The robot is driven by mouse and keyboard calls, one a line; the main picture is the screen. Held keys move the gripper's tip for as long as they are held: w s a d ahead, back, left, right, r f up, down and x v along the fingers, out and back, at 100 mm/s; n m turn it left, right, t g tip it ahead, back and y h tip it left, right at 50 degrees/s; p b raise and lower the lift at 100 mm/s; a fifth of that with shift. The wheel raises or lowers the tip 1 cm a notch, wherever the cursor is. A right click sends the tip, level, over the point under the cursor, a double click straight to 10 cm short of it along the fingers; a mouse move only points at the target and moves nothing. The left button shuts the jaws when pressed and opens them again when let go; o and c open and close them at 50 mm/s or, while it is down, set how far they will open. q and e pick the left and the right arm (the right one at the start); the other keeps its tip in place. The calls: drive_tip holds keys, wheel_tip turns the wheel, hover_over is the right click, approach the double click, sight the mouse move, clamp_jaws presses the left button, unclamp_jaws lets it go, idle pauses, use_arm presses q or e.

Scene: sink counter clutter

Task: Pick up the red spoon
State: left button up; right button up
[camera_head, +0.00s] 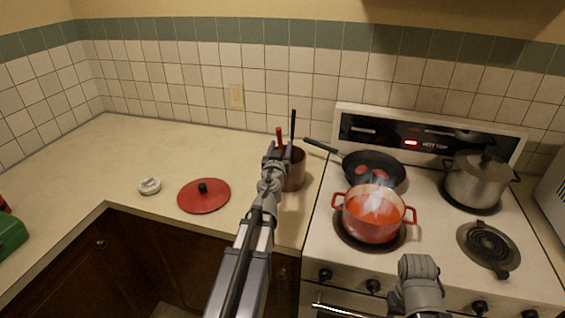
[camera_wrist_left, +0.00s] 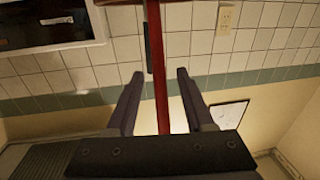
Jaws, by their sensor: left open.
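The red spoon's handle (camera_head: 280,137) stands up from a dark reddish-brown utensil crock (camera_head: 296,172) on the counter, left of the stove. The spoon's lower end is hidden in the crock. My left gripper (camera_head: 275,152) is at the spoon's handle, in front of the crock and partly covering it. In the left wrist view the red spoon handle (camera_wrist_left: 157,50) runs between the two spread fingers of my left gripper (camera_wrist_left: 159,76). The jaws are open, with gaps on both sides of the handle.
A black utensil (camera_head: 293,124) stands in the crock close to the spoon. A black pan (camera_head: 395,175), a red pot (camera_head: 371,222) and a steel pot (camera_head: 477,180) sit on the stove. A red lid (camera_head: 203,196) and a small white object (camera_head: 149,186) lie on the left counter.

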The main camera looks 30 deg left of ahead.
use_arm(q)
drive_tip(key=x, duration=0.3)
drive_tip(key=shift+w+a+r, duration=0.1)
drive_tip(key=shift+w+a, duration=0.05)
clamp_jaws()
idle(0.5)
